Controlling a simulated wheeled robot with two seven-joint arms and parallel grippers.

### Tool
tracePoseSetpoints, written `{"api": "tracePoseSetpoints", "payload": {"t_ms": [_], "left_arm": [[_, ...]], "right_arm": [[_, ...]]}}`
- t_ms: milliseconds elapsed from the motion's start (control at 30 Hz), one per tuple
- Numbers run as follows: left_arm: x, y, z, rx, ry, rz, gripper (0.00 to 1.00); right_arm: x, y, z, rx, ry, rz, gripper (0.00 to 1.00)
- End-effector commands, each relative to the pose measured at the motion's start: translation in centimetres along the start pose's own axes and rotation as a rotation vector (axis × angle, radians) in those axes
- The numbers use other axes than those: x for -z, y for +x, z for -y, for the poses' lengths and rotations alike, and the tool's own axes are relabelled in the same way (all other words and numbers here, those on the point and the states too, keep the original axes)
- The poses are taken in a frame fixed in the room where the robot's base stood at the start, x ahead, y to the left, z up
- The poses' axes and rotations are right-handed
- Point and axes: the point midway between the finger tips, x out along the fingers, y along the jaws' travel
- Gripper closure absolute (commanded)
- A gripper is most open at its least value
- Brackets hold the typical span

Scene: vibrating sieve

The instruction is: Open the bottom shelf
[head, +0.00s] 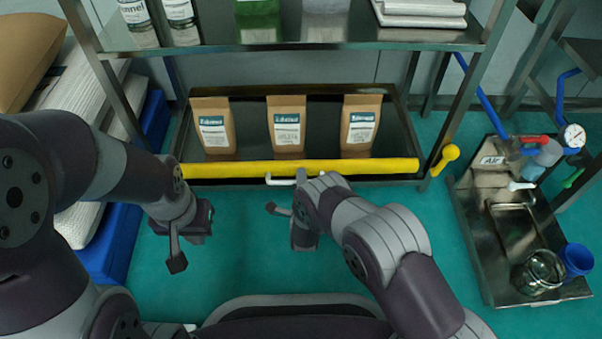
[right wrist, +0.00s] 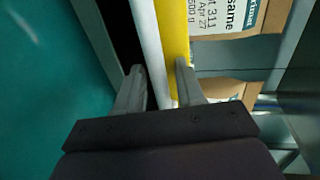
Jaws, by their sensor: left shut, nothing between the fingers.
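The bottom shelf is a dark metal tray (head: 245,110) with a yellow bar (head: 220,169) along its front edge. A white handle (head: 281,181) sits on the front of that bar, its right part hidden by my right arm. In the right wrist view, the handle (right wrist: 147,45) and yellow bar (right wrist: 173,35) run up between the fingers of my right gripper (right wrist: 160,75). Its fingers are apart, one on each side, with a visible gap by the handle. My left gripper (head: 186,228) is shut and empty, over the floor in front of the shelf's left end.
Three brown bags (head: 212,125) stand on the bottom shelf. Blue bins (head: 112,245) with white sacks are at the left. A metal cart (head: 470,230) with a jar and blue cup stands at the right. Green floor is clear in front.

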Motion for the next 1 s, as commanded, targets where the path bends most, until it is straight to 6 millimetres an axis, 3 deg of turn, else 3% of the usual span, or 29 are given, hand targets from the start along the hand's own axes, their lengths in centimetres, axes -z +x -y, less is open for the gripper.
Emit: {"api": "tracePoseSetpoints", "payload": {"t_ms": [200,333,667,1000], "left_arm": [[0.0,0.0,0.0,0.0,0.0,0.0,1.0],[0.0,0.0,0.0,0.0,0.0,0.0,1.0],[0.1,-0.4,0.0,0.0,0.0,0.0,1.0],[0.3,-2.9,0.0,0.0,0.0,0.0,1.0]], "right_arm": [[0.0,0.0,0.0,0.0,0.0,0.0,0.62],[0.0,0.0,0.0,0.0,0.0,0.0,1.0],[0.0,-0.5,0.0,-0.001,-0.001,0.001,1.0],[0.0,-4.7,-0.6,-0.004,-0.003,0.002,1.0]]}}
